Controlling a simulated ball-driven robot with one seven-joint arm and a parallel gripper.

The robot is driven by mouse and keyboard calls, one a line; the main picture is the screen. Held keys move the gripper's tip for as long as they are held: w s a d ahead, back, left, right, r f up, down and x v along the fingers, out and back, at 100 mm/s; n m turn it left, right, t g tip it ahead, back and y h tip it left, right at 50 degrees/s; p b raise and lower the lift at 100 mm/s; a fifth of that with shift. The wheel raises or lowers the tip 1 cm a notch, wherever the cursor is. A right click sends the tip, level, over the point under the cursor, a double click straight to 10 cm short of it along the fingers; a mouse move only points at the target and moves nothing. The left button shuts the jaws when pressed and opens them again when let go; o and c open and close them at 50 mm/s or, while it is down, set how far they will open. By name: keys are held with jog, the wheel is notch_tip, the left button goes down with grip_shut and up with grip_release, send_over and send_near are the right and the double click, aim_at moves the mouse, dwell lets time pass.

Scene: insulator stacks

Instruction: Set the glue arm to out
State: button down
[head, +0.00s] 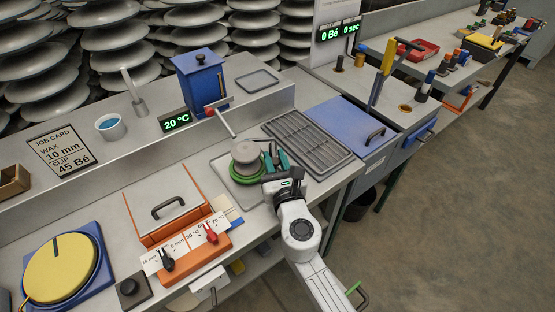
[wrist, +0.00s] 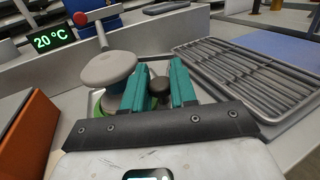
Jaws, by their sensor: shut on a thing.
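The blue glue pot (head: 202,82) stands on the back ledge. A thin grey arm (head: 227,122) with a red part at its pot end reaches from it toward the front right. Its outer end is over a round grey insulator piece (head: 246,152), which sits above a green ring (head: 243,170). The arm also shows in the wrist view (wrist: 101,37). My gripper (head: 276,160) is just right of the grey piece. Its teal fingers are shut on a dark round knob (wrist: 158,86). What the knob is fixed to is hidden by my gripper.
A slatted grey rack (head: 305,138) lies right of my gripper. An orange box with a handled lid (head: 165,205) and an orange switch panel (head: 195,250) are to the left. A green 20 °C display (head: 175,121) stands beside the pot.

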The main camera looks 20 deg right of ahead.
jog(key=shift+a, duration=0.2)
dwell(0.4)
jog(key=c, duration=1)
grip_release()
jog(key=shift+s, duration=0.1)
jog(key=s, duration=0.7)
jog(key=s+a, duration=0.1)
jog(key=s, duration=0.2)
jog(key=shift+s, duration=0.3)
jog(key=shift+d, duration=0.15)
